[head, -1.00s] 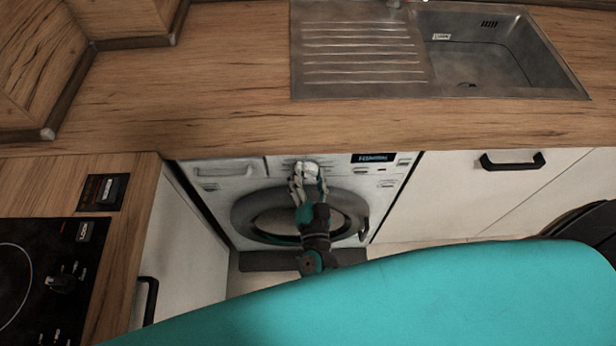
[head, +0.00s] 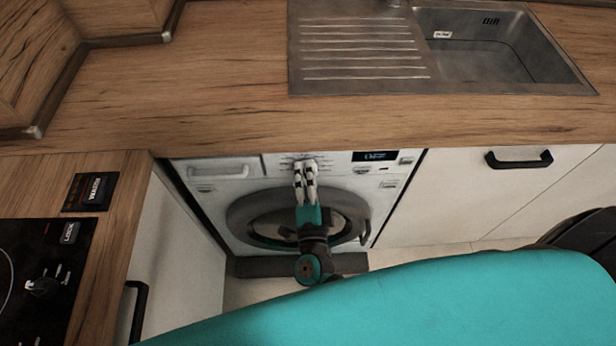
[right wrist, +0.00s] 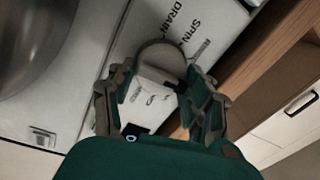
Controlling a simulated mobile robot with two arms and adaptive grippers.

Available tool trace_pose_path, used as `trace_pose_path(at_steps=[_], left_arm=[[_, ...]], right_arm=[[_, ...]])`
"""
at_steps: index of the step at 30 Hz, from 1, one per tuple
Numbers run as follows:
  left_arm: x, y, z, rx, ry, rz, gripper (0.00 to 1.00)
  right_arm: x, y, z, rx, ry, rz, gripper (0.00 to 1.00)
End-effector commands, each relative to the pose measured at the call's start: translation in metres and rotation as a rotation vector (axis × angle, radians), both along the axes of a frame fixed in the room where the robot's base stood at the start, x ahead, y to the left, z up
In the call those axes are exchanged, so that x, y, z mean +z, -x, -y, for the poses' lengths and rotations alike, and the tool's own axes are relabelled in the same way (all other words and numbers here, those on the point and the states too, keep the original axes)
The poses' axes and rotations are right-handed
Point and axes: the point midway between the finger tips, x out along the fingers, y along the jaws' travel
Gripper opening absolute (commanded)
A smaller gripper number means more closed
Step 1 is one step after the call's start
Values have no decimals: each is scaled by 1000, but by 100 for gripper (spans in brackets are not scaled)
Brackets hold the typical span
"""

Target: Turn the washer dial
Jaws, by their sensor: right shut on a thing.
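The white washer (head: 215,172) stands under the counter, with its round dark-rimmed door below the control panel. Its display (head: 375,156) is lit and appears to read "OFF". My right gripper (head: 305,172) reaches up in front of the door to the middle of the panel, over the dial. In the right wrist view the round grey-white dial (right wrist: 160,58) lies between the two fingers of the right gripper (right wrist: 161,92), which is shut on it. The words "SPIN" and "DRAIN" are printed beside it. In the head view the gripper mostly hides the dial. My left gripper is not in view.
The wooden counter (head: 200,100) overhangs just above the panel, with a steel sink (head: 480,60) on it. A black hob (head: 40,270) is at the left. White cabinets with black handles (head: 518,160) flank the washer. A detergent drawer (head: 215,168) is left of the dial.

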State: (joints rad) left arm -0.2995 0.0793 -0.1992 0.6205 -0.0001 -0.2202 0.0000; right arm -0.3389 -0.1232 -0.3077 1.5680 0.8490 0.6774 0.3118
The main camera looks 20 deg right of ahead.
Motion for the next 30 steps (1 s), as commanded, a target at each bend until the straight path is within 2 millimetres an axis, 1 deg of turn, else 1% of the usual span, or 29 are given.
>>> trace_pose_path(at_steps=[1,7,20,21,24,26,30], left_arm=[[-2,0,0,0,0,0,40],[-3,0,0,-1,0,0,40],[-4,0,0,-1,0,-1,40],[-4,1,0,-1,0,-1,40],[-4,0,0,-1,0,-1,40],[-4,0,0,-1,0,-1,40],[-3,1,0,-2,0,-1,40]], right_arm=[[-4,1,0,0,-15,-2,19],[-4,2,0,1,-52,7,19],[-4,2,0,1,-57,8,19],[-4,2,0,1,-57,8,55],[-4,2,0,0,-57,9,68],[-3,1,0,0,-57,10,75],[-2,1,0,0,-57,12,75]])
